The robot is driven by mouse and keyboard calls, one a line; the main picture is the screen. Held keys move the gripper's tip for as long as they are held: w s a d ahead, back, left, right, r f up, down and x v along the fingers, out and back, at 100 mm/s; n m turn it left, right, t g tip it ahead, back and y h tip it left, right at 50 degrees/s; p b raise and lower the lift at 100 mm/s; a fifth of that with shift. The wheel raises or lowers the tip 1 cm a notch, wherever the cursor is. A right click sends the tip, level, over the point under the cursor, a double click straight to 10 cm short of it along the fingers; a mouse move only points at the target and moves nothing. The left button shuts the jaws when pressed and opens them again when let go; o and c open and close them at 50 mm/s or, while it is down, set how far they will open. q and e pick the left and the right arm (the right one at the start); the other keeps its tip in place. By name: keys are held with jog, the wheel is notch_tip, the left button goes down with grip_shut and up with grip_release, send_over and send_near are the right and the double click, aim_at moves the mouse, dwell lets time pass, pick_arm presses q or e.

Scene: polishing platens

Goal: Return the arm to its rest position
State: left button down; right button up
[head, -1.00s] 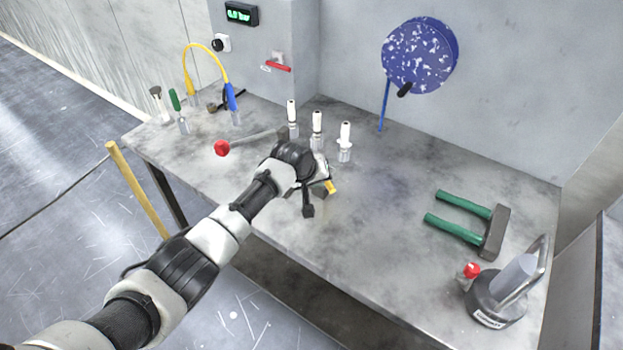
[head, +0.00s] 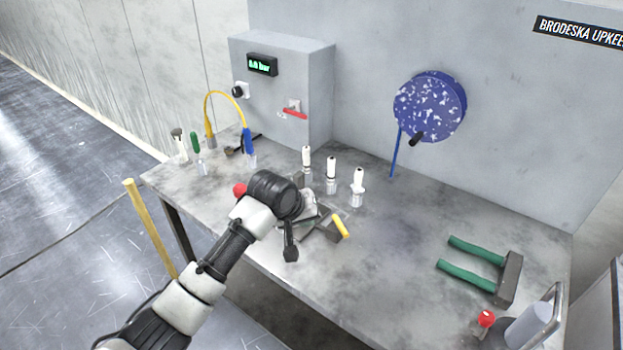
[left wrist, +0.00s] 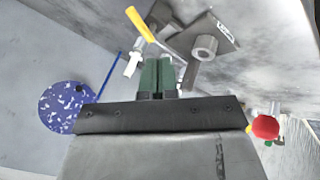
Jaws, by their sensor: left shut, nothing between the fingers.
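My left arm reaches over the grey bench (head: 400,230) from the lower left in the head view. Its dark wrist hides most of the gripper there. In the left wrist view my left gripper (left wrist: 157,76) shows two green fingers pressed together, with nothing between them. A yellow-handled tool (head: 341,227) lies on the bench just right of the wrist; it also shows in the left wrist view (left wrist: 140,24). A grey plate with a raised round boss (left wrist: 204,46) lies beyond the fingers. My right gripper is not in view.
Several white-topped fittings (head: 331,172) stand behind the wrist. A red knob (head: 239,189) is partly hidden by it. Green-handled pliers or hammers (head: 472,276) lie right, near a red-knobbed device (head: 525,325). A blue speckled disc (head: 428,106) hangs on the wall. The bench's middle right is clear.

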pick_arm(q)
jog(key=s+a+f+m, duration=0.1)
jog(key=s+a+f, duration=0.1)
jog(key=s+f, duration=0.35)
jog(key=s+a+f+m, duration=0.1)
jog(key=s+a+f, duration=0.15)
jog(key=s, duration=0.65)
jog(key=s+a+m+g+y, duration=0.1)
jog(key=s+a, duration=0.3)
jog(key=s, duration=0.3)
jog(key=s+a+y, duration=0.2)
jog(key=s+a, duration=0.2)
jog(key=s, duration=0.4)
jog(key=s+a+m+g+y, duration=0.1)
jog(key=s+a, duration=0.3)
jog(key=s, duration=0.3)
notch_tip(320, 180, down, 31)
jog(key=s+g+b, duration=0.1)
jog(key=b, duration=0.2)
jog(key=s+a+f+g+b, duration=0.1)
jog(key=s+a+f, duration=0.1)
jog(key=s+f, duration=1.3)
jog(key=shift+s+f+b, duration=0.35)
jog(key=shift+f+b, duration=0.05)
jog(key=shift+f, duration=0.25)
